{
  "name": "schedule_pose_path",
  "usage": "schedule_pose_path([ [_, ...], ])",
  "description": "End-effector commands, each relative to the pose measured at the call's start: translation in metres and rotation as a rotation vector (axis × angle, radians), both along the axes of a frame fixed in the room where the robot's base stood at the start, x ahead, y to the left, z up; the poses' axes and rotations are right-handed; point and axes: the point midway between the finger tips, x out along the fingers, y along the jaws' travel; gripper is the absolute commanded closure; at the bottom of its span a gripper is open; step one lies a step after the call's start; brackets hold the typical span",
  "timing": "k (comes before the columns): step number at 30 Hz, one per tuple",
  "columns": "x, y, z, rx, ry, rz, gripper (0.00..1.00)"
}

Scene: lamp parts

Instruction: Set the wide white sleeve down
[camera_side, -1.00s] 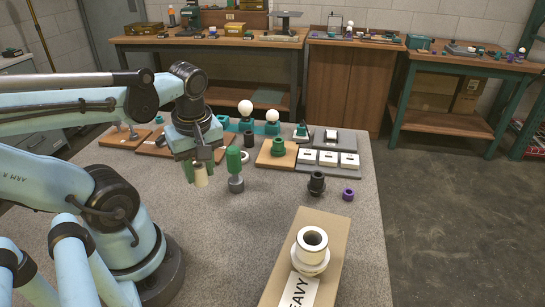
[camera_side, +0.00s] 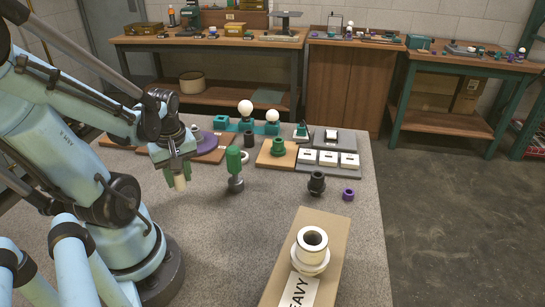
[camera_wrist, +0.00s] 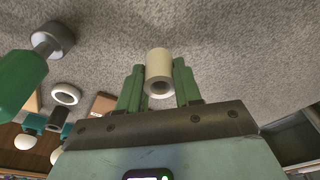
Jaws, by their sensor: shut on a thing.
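The white sleeve (camera_side: 180,183), a short cream-white hollow cylinder, is between the fingers of my gripper (camera_side: 175,170). In the wrist view the sleeve (camera_wrist: 159,62) sticks out past the green fingertips (camera_wrist: 158,85), its open end facing the camera. My gripper is shut on it. In the side view the sleeve hangs upright below the fingers, over the grey speckled table (camera_side: 225,225). I cannot tell whether its lower end touches the table.
A green-handled tool (camera_side: 235,170) stands just right of my gripper. A dark fitting (camera_side: 316,183), a purple ring (camera_side: 348,194) and a cardboard box (camera_side: 325,270) bearing a white flanged part (camera_side: 311,250) are farther right. Trays and lamp parts line the back. The table's middle is clear.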

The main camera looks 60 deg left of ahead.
Motion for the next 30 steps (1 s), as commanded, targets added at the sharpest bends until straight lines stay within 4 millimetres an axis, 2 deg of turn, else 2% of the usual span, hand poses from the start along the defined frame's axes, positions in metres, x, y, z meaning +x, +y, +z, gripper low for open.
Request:
schedule_pose_path([
  [12, 0.000, 0.000, -0.029, 0.000, -0.001, 0.000, 0.95],
  [28, 0.000, 0.000, -0.036, 0.000, -0.001, 0.000, 0.95],
  [29, 0.000, 0.000, -0.035, 0.000, -0.002, 0.000, 0.61],
  [30, 0.000, 0.000, -0.035, 0.000, -0.001, 0.000, 0.55],
])
